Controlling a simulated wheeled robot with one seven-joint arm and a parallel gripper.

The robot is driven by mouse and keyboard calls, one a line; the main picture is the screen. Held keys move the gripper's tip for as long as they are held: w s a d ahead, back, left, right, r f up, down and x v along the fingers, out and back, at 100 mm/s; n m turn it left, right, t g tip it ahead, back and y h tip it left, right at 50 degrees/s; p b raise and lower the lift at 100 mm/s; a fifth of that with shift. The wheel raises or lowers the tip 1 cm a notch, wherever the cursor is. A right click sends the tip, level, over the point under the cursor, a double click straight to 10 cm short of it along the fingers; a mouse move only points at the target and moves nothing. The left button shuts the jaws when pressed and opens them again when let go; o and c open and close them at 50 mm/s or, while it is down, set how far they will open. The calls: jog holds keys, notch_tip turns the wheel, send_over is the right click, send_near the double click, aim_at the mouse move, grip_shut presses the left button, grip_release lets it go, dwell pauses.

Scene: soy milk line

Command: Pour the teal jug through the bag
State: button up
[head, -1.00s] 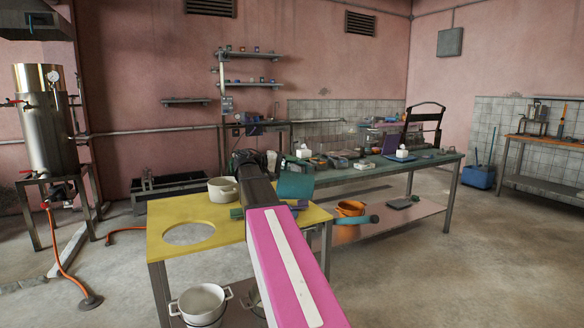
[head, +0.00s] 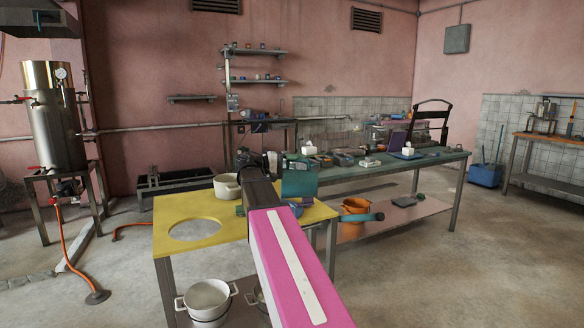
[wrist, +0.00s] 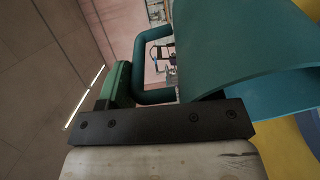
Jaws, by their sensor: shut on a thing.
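The teal jug (head: 299,181) is in the head view, above the right back part of the yellow table (head: 240,233). In the wrist view its curved wall (wrist: 245,60) fills the upper right and its looped handle (wrist: 150,40) shows beside it. My gripper (wrist: 155,97) is shut on the jug at its handle. In the head view my arm hides much of the gripper. What is inside the jug does not show. I cannot make out the bag in either view.
The yellow table has a round hole at its left and a cream pot (head: 227,187) near its back edge. A white two-handled pot (head: 207,298) stands below. A cluttered green bench (head: 435,160) lies behind, with an orange container (head: 354,206) on its lower shelf.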

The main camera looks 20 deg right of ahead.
jog(key=shift+w+a+r+n+g+h, duration=0.1)
jog(key=shift+w+a+h, duration=0.15)
jog(key=shift+a+h, duration=0.35)
jog(key=shift+w+a+n+g+h, duration=0.1)
jog(key=shift+w+a+h, duration=0.1)
jog(key=shift+a+h, duration=0.35)
jog(key=shift+w+a+r+n+g+h, duration=0.1)
jog(key=shift+w+a+h, duration=0.15)
jog(key=shift+a+h, duration=0.35)
jog(key=shift+a, duration=0.3)
jog(key=shift+w+a, duration=0.15)
jog(key=shift+a, duration=0.05)
jog(key=shift+d, duration=0.1)
dwell(1.0)
